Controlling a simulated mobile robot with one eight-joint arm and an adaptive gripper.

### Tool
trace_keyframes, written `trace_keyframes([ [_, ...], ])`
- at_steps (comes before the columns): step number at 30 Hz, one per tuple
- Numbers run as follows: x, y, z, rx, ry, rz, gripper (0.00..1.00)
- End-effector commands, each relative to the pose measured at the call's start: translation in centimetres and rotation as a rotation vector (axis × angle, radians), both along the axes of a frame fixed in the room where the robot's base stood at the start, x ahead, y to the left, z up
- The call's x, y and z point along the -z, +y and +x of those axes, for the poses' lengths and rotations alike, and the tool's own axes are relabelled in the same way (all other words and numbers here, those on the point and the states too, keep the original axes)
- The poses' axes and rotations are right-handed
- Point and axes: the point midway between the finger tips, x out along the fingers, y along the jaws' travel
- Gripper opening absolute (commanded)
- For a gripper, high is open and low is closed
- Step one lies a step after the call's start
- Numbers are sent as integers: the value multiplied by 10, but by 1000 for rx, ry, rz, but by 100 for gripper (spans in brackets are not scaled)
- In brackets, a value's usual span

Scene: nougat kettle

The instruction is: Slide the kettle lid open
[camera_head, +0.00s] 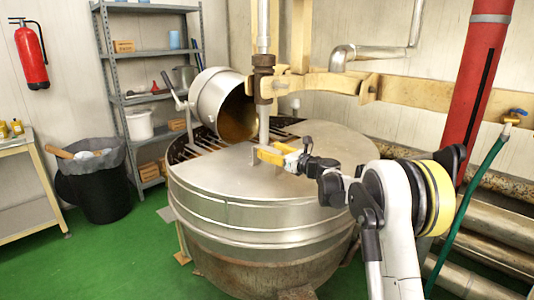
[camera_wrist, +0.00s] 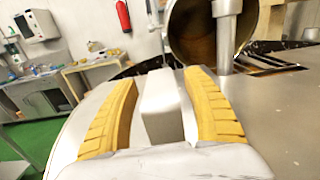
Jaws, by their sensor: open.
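The kettle (camera_head: 260,240) is a large round steel vessel with a broad flat metal lid (camera_head: 215,175) on top. The lid also fills much of the wrist view (camera_wrist: 270,115). Dark barred openings (camera_head: 195,143) show at the back left of the top. My gripper (camera_head: 268,155) is low over the lid near the central shaft, its yellow fingers (camera_wrist: 165,110) open. In the wrist view a grey upright block (camera_wrist: 160,105), seemingly the lid's handle, stands between the fingers, with gaps visible on both sides. The fingertips' contact with the lid cannot be told.
A vertical shaft (camera_head: 264,95) rises behind my gripper, and a tilted steel drum (camera_head: 222,103) sits at the back. A red pipe (camera_head: 476,75) and green hose (camera_head: 467,220) stand right. A black bin (camera_head: 97,190) and shelf (camera_head: 150,75) are left. Green floor is clear at front left.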

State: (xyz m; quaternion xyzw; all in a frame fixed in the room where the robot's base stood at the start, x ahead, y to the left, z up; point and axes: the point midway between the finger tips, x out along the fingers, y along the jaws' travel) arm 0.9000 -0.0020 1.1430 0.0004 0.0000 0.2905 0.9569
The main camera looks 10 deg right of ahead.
Motion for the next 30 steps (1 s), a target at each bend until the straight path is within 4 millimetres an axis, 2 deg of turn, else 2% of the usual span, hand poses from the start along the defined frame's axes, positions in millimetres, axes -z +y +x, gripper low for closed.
trace_keyframes([
  [4,0,5,7,0,0,0,58],
  [12,-1,6,8,1,-1,-1,56],
  [14,-1,6,8,1,-1,-1,38],
  [15,-1,6,8,1,-1,-1,25],
  [18,-1,6,8,0,-1,-1,0],
  [26,-1,3,5,1,0,0,0],
  [30,-1,-7,-9,2,-1,-1,0],
])
